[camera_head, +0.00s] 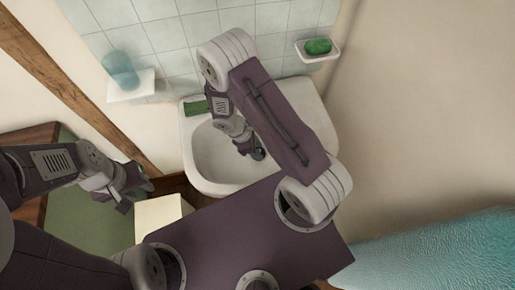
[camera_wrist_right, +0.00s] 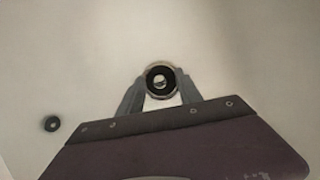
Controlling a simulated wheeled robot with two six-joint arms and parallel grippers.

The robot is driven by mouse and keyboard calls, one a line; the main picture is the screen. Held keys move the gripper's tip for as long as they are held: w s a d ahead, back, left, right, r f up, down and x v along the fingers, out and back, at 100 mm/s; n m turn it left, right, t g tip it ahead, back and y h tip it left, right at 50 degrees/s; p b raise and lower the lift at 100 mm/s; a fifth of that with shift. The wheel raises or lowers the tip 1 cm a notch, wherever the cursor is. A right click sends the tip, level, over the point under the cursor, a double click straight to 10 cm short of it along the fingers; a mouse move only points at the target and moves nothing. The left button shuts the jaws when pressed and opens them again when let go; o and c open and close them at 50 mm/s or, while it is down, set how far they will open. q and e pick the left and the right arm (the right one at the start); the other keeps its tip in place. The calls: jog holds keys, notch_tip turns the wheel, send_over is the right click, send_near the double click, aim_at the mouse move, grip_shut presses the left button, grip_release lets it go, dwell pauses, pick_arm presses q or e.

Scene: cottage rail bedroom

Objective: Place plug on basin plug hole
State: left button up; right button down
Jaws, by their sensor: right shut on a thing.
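The white basin (camera_head: 215,165) is on the tiled wall in the head view. My right gripper (camera_head: 257,154) reaches down into its bowl, partly hidden by my own arm. In the right wrist view my right gripper (camera_wrist_right: 160,98) is shut on the plug (camera_wrist_right: 160,70), a round black piece with a shiny centre. A thin pale brown ring shows around the plug. I cannot tell whether this ring is the plug hole's rim, or whether the plug touches the basin. My left gripper (camera_head: 133,199) is outside the basin at the left; its finger opening is unclear.
A small dark round spot (camera_wrist_right: 52,124) lies on the pale surface left of my right gripper. A green item (camera_head: 196,107) is on the basin's back left edge. A cup (camera_head: 121,70) and green soap (camera_head: 318,46) sit on wall shelves. A pale box (camera_head: 158,214) stands below my left gripper.

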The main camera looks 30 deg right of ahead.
jog(key=shift+f, duration=0.1)
jog(key=c, duration=1.2)
grip_release()
jog(key=shift+f, duration=0.1)
jog(key=o, duration=0.4)
jog(key=shift+r, duration=0.35)
jog(key=p+v, duration=0.2)
jog(key=v, duration=0.9)
jog(key=shift+a+r, duration=0.3)
jog(key=shift+r, duration=0.05)
jog(key=shift+w+p, duration=0.1)
jog(key=shift+p, duration=0.2)
